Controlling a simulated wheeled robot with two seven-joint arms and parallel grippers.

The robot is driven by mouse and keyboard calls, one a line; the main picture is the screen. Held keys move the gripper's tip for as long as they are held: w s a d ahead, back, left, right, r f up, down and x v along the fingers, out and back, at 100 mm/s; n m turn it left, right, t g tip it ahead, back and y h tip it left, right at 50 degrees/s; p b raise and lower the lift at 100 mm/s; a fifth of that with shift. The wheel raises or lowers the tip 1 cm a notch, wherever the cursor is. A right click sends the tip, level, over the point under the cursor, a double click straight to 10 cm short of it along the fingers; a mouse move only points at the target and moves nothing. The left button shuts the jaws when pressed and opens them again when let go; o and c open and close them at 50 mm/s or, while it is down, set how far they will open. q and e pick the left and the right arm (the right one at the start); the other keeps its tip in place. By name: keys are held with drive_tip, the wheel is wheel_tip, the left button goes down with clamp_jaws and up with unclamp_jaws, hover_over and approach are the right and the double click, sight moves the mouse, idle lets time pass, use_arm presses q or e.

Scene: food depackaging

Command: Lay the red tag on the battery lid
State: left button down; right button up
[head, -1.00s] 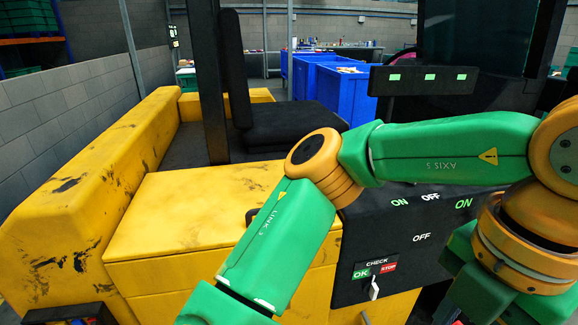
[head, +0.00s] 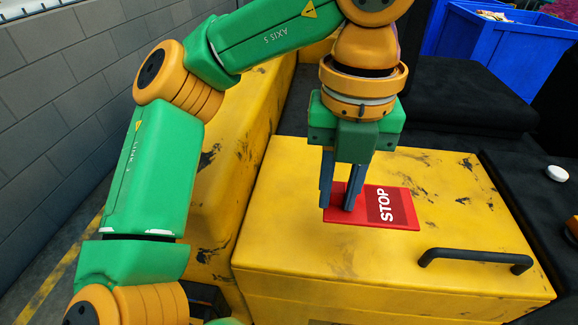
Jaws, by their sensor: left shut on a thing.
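The red tag (head: 382,208), marked STOP, is at the top of the yellow battery lid (head: 300,245), left of the black handle. It looks flat on or just above the lid; I cannot tell which. My left gripper (head: 338,205) points down over the tag's left end and is shut on it. The fingers hide part of that end. My right gripper is not in view.
A black handle (head: 475,258) stands up from the lid's front right. A black seat (head: 460,90) and blue bins (head: 500,50) are behind. A grey block wall (head: 60,130) is at left. The lid's right part is mostly clear.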

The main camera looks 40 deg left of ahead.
use_arm(q)
drive_tip(key=w+a+f, duration=0.4)
drive_tip(key=w+a, duration=0.1)
drive_tip(key=a, duration=0.1)
hover_over(305, 200)
wheel_tip(305, 200, down, 6)
drive_tip(key=shift+w+r, duration=0.1)
wheel_tip(305, 200, down, 2)
drive_tip(key=shift+d+f, duration=0.1)
drive_tip(key=shift+f, duration=0.2)
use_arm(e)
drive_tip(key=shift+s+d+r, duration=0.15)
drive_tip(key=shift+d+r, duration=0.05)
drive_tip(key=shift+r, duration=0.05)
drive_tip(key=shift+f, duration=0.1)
use_arm(q)
drive_tip(key=shift+f, duration=0.2)
drive_tip(key=c, duration=0.7)
unclamp_jaws()
drive_tip(key=shift+r, duration=0.1)
drive_tip(key=shift+c, duration=0.2)
drive_tip(key=shift+r, duration=0.1)
